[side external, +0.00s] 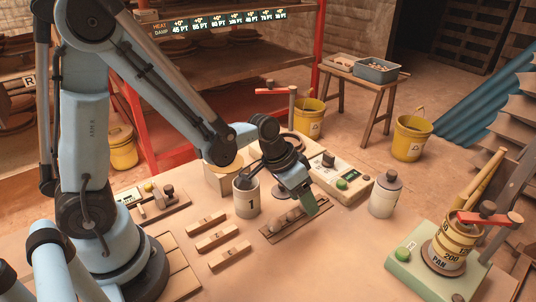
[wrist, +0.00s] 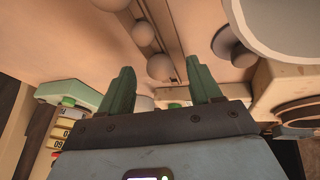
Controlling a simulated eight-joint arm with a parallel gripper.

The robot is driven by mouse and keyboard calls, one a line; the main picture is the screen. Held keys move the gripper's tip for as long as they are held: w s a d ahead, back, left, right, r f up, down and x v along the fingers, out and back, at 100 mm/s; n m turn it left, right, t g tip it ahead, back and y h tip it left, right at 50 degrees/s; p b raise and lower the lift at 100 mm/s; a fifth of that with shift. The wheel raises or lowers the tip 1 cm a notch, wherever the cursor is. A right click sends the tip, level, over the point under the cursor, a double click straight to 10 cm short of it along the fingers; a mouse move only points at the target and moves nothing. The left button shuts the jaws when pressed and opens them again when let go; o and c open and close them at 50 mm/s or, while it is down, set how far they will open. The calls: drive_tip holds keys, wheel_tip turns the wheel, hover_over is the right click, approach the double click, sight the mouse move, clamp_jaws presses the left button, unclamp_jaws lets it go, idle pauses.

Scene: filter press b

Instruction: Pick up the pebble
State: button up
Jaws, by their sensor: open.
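Several rounded pale pebbles sit in a row on a narrow wooden tray (side external: 296,229) in the middle of the table; one pebble (side external: 279,224) shows at the tray's near-left part. In the wrist view, one pebble (wrist: 160,66) lies beyond the gap between my green fingertips, with another pebble (wrist: 143,33) farther up and a third cut off at the top edge. My gripper (side external: 312,203) is over the right part of the tray, pointing down.
A white cup marked 1 (side external: 246,198) stands left of the tray. Several wooden blocks (side external: 217,237) lie front left.

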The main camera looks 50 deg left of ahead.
drive_tip(key=shift+w+d+f, duration=0.15)
drive_tip(key=shift+w+f, duration=0.05)
drive_tip(key=shift+f, duration=0.35)
drive_tip(key=c, duration=1.1)
drive_tip(key=shift+r, duration=0.15)
drive_tip(key=shift+r, duration=0.5)
drive_tip(key=r, duration=0.2)
drive_tip(key=d+r, duration=0.1)
drive_tip(key=shift+s+r, duration=0.2)
drive_tip(key=shift+s, duration=0.2)
drive_tip(key=s+d+r, duration=0.6)
drive_tip(key=d, duration=0.1)
drive_tip(key=a+r+n+y, duration=0.1)
drive_tip(key=a+n, duration=0.2)
drive_tip(key=a, duration=0.6)
drive_tip(key=s+a+r+n+y, duration=0.1)
drive_tip(key=a+n, duration=0.2)
drive_tip(key=a, duration=0.6)
drive_tip(key=s+a+r+n+t+y, duration=0.1)
drive_tip(key=a+n, duration=0.2)
drive_tip(key=a, duration=0.7)
drive_tip(key=shift+s+y, duration=0.1)
drive_tip(key=shift+y, duration=0.3)
